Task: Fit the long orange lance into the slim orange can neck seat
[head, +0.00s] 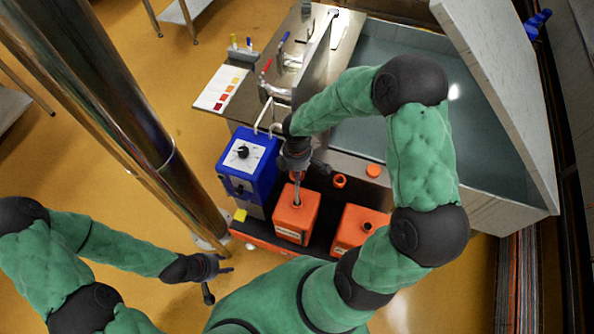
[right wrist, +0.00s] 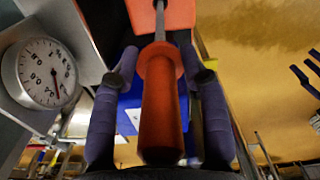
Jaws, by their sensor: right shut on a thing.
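My right gripper (head: 297,168) is shut on the orange lance, whose thick orange handle (right wrist: 162,110) stands between the two fingers in the right wrist view. Its thin grey shaft (head: 297,190) points down at the top of the left orange can (head: 293,222). The shaft's end meets the can top around the neck; I cannot tell whether it is inside the neck or just above it. A second orange can (head: 355,234) stands to the right, its dark neck opening showing. My left gripper (head: 217,280) is open and empty, low on the left, away from the cans.
A large water-filled basin (head: 480,130) is at the back right. A round dial gauge (right wrist: 47,74) shows in the right wrist view.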

